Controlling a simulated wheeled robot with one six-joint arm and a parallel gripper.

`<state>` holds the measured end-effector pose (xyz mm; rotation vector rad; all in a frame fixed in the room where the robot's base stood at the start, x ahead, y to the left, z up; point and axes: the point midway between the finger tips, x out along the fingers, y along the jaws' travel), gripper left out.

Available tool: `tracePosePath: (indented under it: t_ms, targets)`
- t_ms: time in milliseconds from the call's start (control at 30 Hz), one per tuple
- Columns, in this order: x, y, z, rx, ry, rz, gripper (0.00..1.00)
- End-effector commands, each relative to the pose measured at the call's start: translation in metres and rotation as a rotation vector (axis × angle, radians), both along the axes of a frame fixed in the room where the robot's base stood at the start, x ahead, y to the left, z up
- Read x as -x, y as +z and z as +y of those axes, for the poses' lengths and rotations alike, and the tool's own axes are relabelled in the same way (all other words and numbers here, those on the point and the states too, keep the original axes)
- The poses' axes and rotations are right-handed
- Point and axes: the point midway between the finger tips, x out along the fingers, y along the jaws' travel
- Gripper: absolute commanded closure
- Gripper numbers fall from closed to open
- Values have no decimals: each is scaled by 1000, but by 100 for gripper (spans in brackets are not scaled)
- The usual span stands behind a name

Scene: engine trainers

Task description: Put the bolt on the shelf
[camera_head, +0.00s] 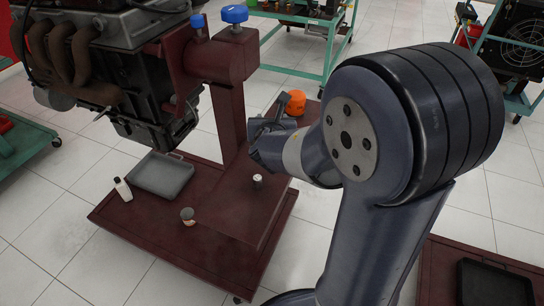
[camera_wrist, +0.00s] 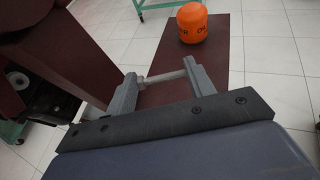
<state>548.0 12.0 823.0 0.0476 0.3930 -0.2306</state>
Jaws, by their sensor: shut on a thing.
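My gripper (camera_wrist: 163,78) is shut on a light grey bolt (camera_wrist: 166,76), which lies crosswise between the two fingers in the wrist view. The bolt is held above a dark red surface. In the head view my gripper (camera_head: 263,130) is beside the dark red post of the engine stand, and the bolt cannot be made out there. The dark red lower shelf of the stand (camera_head: 222,214) spreads below and to the left of my gripper. Its far part also shows beneath the fingers in the wrist view (camera_wrist: 221,62).
An orange container (camera_head: 297,102) stands just beyond my gripper. On the stand's base are a grey tray (camera_head: 160,176), a white bottle (camera_head: 123,189), a small cup (camera_head: 188,215) and a small white-topped cylinder (camera_head: 258,181). The engine (camera_head: 150,95) hangs at the left.

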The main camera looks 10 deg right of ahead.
Motion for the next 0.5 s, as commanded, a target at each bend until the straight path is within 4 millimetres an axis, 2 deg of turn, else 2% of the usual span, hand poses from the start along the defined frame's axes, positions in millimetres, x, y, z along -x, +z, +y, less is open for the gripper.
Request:
tracePosePath:
  t_ms: [100,233,500]
  targets:
    - [0,-26,0,1,2,5,71]
    - [0,-50,0,2,1,6,71]
    - [0,-71,0,0,1,3,71]
